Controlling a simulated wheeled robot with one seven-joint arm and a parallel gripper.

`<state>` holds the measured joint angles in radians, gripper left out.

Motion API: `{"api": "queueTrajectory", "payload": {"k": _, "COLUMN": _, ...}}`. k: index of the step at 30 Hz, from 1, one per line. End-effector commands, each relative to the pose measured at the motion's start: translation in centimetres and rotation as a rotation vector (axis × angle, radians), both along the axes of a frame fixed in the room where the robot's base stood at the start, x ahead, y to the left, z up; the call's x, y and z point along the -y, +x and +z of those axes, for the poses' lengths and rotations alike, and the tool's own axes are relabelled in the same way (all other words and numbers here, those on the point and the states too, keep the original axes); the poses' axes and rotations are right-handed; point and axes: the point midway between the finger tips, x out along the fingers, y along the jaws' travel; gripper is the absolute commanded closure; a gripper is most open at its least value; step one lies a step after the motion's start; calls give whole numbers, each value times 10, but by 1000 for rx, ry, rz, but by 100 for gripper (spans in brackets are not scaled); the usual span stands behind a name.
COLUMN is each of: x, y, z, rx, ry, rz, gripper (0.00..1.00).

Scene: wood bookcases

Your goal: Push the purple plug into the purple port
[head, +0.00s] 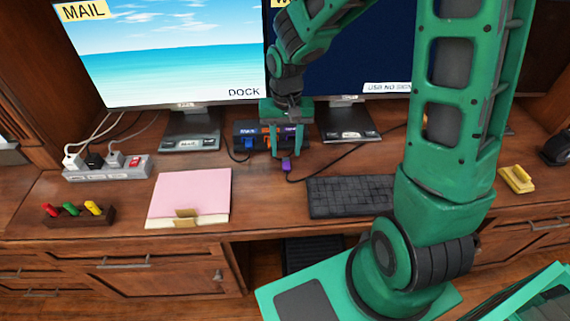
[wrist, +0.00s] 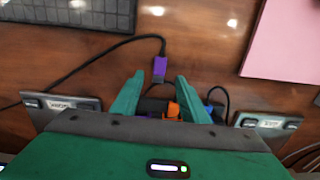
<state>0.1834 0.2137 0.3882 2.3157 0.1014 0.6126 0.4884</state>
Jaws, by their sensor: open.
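The purple plug (head: 286,164) lies on the desk in front of the dock, with a black cable running off to the right. My gripper (head: 287,155) is open and empty, pointing down between the dock and the plug. In the wrist view the purple plug (wrist: 159,69) shows between and just beyond the fingertips of my gripper (wrist: 160,77), with no clear contact. The dark dock (head: 243,130) has blue and orange connectors on its front. Purple shows at its right end, behind my gripper; the purple port's opening is not clearly visible.
Two monitor stands (head: 191,131) (head: 352,121) flank the dock. A keyboard (head: 350,196) lies to the right of the plug. A pink folder (head: 190,193), a power strip (head: 105,169) and a tray of coloured items (head: 78,214) are on the left. Bare desk surrounds the plug.

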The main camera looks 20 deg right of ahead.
Motion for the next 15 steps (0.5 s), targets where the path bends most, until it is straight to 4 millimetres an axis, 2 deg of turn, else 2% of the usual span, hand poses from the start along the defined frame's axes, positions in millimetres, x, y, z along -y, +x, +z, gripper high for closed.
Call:
{"api": "queueTrajectory", "payload": {"k": 9, "x": 2, "y": 0, "z": -40, "rx": -4, "ry": 0, "rz": 0, "gripper": 59}}
{"api": "queueTrajectory", "payload": {"k": 15, "x": 2, "y": 1, "z": -50, "rx": -1, "ry": -1, "rz": 0, "gripper": 59}}
